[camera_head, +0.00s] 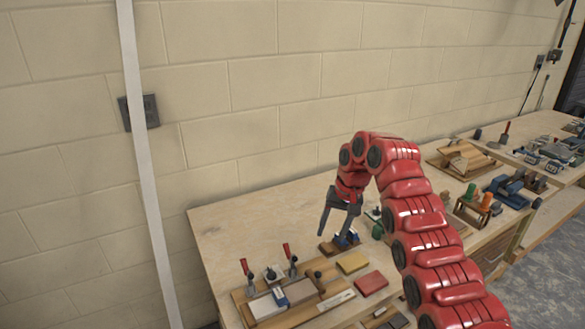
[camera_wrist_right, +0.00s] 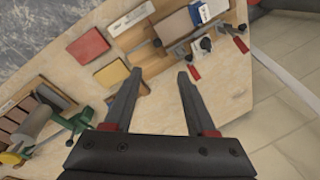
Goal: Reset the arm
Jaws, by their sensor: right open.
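My right arm (camera_head: 405,195) is red and segmented and arches over the workbench (camera_head: 225,225). Its gripper (camera_head: 335,222) points down above the bench, beside a small blue tool on a wooden base (camera_head: 340,244). In the right wrist view the gripper (camera_wrist_right: 155,90) has its two dark fingers spread, with nothing between them but bare bench top. I cannot tell its exact height above the bench. My left gripper is not in view.
A yellow block (camera_head: 353,262) and a red block (camera_head: 371,283) lie near the gripper. A wooden board with clamps (camera_head: 285,305) is at the front left. More tools (camera_head: 490,195) crowd the right side. The block wall (camera_head: 270,120) stands behind. The bench's back left is clear.

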